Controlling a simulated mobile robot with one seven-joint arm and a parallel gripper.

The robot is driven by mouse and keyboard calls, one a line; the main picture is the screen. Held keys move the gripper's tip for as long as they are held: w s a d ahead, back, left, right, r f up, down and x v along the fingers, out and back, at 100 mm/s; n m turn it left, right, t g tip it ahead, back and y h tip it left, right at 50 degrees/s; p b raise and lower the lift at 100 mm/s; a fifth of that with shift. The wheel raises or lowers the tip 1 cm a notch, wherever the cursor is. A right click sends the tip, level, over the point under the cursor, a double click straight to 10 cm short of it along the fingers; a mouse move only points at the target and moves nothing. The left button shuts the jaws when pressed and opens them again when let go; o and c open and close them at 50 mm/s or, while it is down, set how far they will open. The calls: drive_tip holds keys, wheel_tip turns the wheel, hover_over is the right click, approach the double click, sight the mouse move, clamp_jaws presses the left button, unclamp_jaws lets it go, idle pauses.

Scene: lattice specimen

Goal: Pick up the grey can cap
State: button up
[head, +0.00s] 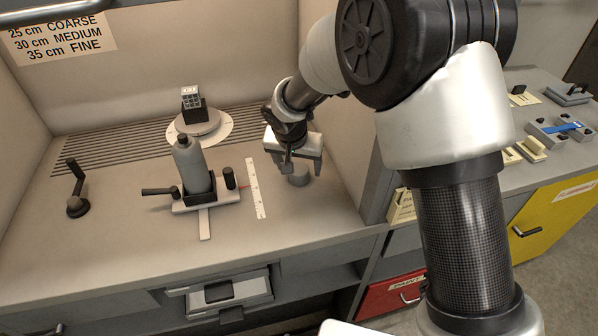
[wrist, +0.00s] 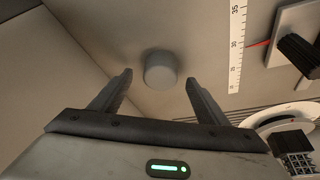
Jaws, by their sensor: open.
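The grey can cap (head: 299,176) is a small round piece standing on the booth floor, to the right of the white ruler in the head view. It also shows in the wrist view (wrist: 160,70), ahead of the fingertips and roughly centred between them. My gripper (head: 300,168) is open and empty, with its fingers pointing down over the cap; in the wrist view its two fingers (wrist: 158,78) are spread apart. I cannot tell how much height is left between the fingertips and the cap. A grey spray can (head: 193,165) stands upright in a holder left of the ruler.
The ruler (head: 255,188) lies between the holder base (head: 222,193) and the cap. A round turntable (head: 200,124) with a lattice cube (head: 191,100) stands behind. A black crank handle (head: 76,190) is at left. The booth's right wall (head: 345,130) rises close beside my gripper.

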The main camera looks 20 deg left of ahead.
drive_tip(key=shift+x, duration=1.05)
drive_tip(key=c, duration=1.1)
drive_tip(key=shift+r, duration=0.1)
